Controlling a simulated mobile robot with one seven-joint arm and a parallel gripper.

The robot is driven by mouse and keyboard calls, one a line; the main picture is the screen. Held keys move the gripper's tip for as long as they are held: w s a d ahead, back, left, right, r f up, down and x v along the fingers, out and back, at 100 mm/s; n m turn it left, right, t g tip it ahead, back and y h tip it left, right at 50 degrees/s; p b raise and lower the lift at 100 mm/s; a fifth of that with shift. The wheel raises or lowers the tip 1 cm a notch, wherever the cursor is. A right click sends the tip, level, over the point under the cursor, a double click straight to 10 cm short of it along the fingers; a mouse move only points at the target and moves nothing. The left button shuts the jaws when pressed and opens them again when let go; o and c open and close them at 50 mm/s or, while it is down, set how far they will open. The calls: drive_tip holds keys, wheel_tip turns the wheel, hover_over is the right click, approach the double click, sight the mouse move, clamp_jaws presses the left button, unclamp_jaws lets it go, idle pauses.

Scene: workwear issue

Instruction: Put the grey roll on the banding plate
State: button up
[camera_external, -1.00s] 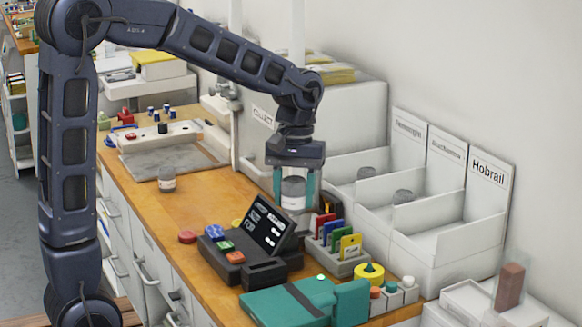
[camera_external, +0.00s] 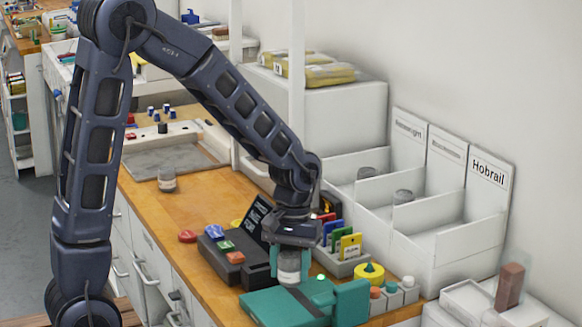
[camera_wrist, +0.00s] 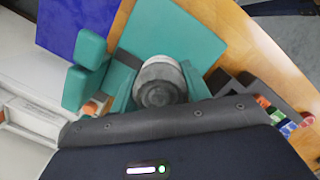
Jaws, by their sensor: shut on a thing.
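The grey roll (camera_external: 289,269), pale-sided with a darker grey top, is upright between the teal fingers of my gripper (camera_external: 289,262), which is shut on it. In the wrist view the roll (camera_wrist: 160,82) shows end-on between the fingers. Below it is a teal flat plate (camera_external: 268,306) with a raised teal block (camera_external: 350,302) at its right end; I take this for the banding plate, though no label shows on it. The roll is over the plate's back part. I cannot tell whether it touches the plate.
A dark console with coloured buttons (camera_external: 226,246) and a screen stands close left of my gripper. A rack of coloured cards (camera_external: 350,247) and a yellow disc (camera_external: 369,272) are to the right. Another grey roll (camera_external: 166,179) stands on the open wooden bench (camera_external: 190,205). Labelled white bins (camera_external: 440,245) hold similar rolls.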

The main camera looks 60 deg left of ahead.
sight(290, 287)
drive_tip(key=shift+f, duration=2.55)
drive_tip(key=shift+f, duration=0.1)
drive_tip(key=o, duration=1)
